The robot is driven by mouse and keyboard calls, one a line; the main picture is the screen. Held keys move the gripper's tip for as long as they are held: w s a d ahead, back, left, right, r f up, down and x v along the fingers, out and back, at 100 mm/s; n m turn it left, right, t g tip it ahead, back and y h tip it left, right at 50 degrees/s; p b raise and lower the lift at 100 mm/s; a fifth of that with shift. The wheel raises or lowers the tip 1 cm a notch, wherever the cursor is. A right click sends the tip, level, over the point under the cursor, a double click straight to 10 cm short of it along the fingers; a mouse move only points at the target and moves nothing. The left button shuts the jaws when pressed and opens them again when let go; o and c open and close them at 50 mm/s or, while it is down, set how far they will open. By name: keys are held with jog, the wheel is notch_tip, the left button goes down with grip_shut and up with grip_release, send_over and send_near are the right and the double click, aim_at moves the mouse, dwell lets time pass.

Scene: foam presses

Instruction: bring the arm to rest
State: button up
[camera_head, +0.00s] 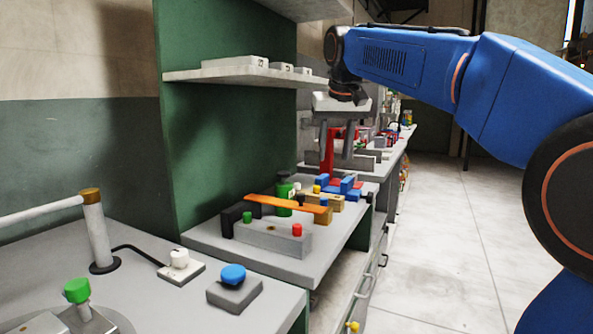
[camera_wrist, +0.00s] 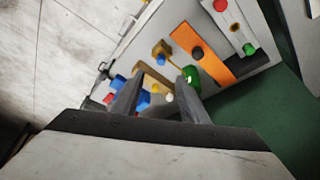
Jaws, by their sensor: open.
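My gripper (camera_head: 336,140) hangs below my blue arm in the head view, pointing down over the bench with the coloured blocks. Its two fingers are apart with nothing between them. In the wrist view the gripper (camera_wrist: 160,100) shows its two grey fingers spread, with blue, red and yellow parts on the bench beyond them. The fingers look clear of the bench parts, though the exact height is hard to tell.
Below are an orange bar (camera_head: 288,207), a green cylinder (camera_head: 284,198), a grey box with green and red knobs (camera_head: 268,238) and blue blocks (camera_head: 347,184). A shelf (camera_head: 240,75) juts from the green panel at left. A blue button (camera_head: 233,274) stands nearer. The floor (camera_head: 440,230) at right is clear.

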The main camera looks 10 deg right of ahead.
jog(key=s+d+f, duration=0.3)
jog(key=s+f, duration=1.4)
jog(key=s+d+f, duration=0.4)
jog(key=s+f, duration=1.3)
jog(key=s, duration=0.1)
jog(key=shift+f, duration=0.3)
